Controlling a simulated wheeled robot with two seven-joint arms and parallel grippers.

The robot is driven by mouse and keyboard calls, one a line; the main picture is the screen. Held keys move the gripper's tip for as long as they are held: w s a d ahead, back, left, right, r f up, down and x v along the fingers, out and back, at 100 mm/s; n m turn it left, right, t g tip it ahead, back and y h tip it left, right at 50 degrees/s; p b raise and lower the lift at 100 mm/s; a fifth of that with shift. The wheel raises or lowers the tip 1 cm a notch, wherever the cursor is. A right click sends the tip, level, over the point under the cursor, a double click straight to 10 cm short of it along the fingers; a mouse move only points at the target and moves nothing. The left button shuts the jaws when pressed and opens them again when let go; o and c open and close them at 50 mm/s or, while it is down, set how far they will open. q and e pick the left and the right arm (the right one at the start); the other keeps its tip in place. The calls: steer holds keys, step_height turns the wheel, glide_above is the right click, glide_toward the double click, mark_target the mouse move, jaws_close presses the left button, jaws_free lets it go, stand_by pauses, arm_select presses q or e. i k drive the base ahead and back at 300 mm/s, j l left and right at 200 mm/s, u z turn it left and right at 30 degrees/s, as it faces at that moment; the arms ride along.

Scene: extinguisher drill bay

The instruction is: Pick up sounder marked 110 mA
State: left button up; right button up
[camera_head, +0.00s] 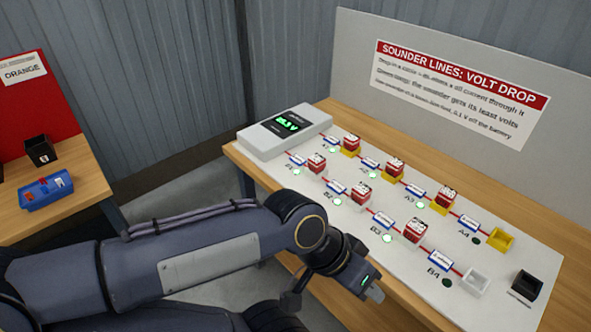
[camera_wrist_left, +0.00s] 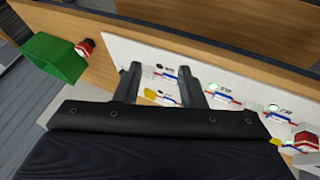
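Several red sounders with white tops stand on the white board in two rows. Row A has sounders (camera_head: 351,143), (camera_head: 395,168) and (camera_head: 443,195); row B has sounders (camera_head: 316,161), (camera_head: 361,192) and (camera_head: 414,229). Their markings are too small to read, so I cannot tell which is 110 mA. Another red sounder (camera_wrist_left: 85,47) shows beside a green bin in the left wrist view. My left gripper (camera_head: 374,293) is in front of the board's near edge. In the wrist view its fingers (camera_wrist_left: 161,88) are apart with nothing between them. My right gripper is not in view.
The white board (camera_head: 340,222) lies on a wooden bench and carries a meter (camera_head: 285,130). An empty yellow holder (camera_head: 501,239), a white holder (camera_head: 475,281) and a black box (camera_head: 525,287) are at its right end. The green bin (camera_wrist_left: 55,58) stands left in the wrist view.

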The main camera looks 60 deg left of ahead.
mark_target(316, 164)
steer(key=u, duration=1.8)
steer(key=i+j+z, duration=0.45)
steer(key=j, duration=0.25)
steer(key=i+j+z, duration=0.2)
steer(key=i+j, duration=0.15)
steer(key=i+j+z, duration=0.25)
steer(key=j, duration=0.25)
